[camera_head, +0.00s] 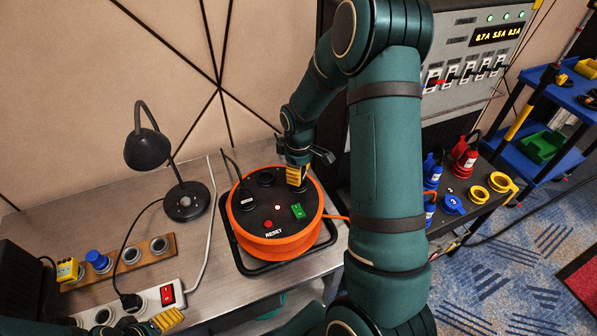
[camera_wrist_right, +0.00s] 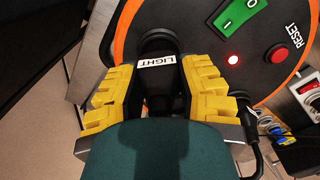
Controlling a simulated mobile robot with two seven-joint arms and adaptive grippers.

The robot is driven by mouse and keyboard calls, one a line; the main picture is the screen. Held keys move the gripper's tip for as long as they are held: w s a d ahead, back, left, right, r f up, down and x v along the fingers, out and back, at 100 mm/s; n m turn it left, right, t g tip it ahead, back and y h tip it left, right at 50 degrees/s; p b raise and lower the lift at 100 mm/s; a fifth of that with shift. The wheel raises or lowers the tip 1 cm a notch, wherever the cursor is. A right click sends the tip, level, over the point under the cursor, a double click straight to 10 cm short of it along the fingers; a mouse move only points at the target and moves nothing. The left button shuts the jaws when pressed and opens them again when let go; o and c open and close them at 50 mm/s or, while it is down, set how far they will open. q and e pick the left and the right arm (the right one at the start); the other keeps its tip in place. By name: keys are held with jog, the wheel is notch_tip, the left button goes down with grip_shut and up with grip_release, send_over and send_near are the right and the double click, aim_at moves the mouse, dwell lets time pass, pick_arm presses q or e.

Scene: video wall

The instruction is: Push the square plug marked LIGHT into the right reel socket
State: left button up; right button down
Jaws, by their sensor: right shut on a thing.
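The plug marked LIGHT (camera_wrist_right: 158,60) is dark with a white label and sits between the yellow fingers of my right gripper (camera_wrist_right: 152,88). In the head view my right gripper (camera_head: 298,178) is shut on it, pointing down over the right side of the orange reel (camera_head: 275,246). The right reel socket (camera_wrist_right: 158,38) shows as a dark round shape just beyond the plug in the wrist view. The plug's lower end is hidden, so I cannot tell whether it is in the socket. My left gripper (camera_head: 160,322) shows partly at the bottom left; its opening is unclear.
Another plug (camera_head: 247,202) with a cable is in the reel's left socket; the back socket (camera_head: 266,179) looks empty. A green switch (camera_head: 298,211) and red RESET button (camera_head: 268,224) are nearby. A lamp (camera_head: 186,201) and power strip (camera_head: 150,304) stand left.

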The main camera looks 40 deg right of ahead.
jog(key=shift+f+b, duration=0.7)
jog(key=shift+f, duration=0.2)
dwell(0.7)
jog(key=shift+c, duration=0.6)
grip_release()
jog(key=shift+r, duration=0.2)
jog(key=shift+r+p, duration=2.2)
jog(key=shift+r, duration=0.7)
